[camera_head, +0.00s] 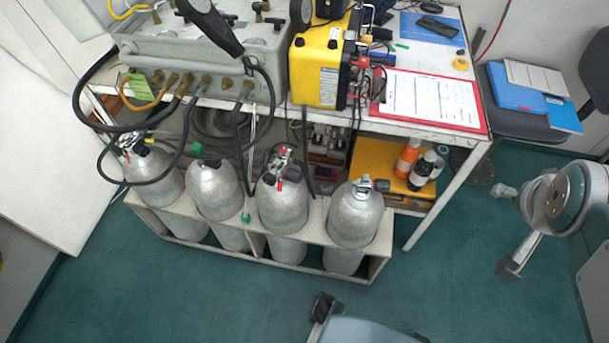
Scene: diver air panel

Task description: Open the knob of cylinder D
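Several grey cylinders stand in a row in a low rack. No letter is readable on them, so I cannot tell which is cylinder D. The rightmost cylinder (356,216) has a bare valve with a dark round knob (381,185) on its right side and no hose visible on it. The cylinder to its left (282,205) has a valve with red parts. Pale jointed parts of my arm show at the right edge. A dark-padded finger of my gripper (510,268) seems to show there, well right of the cylinders and apart from them. Its opening is unclear.
The rack (380,240) stands on a green floor (220,300) beside a table holding a grey air panel (215,60), a yellow case (318,65) and a red clipboard (432,100). Black hoses hang over the left cylinders. A table leg (435,205) stands right of the rack.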

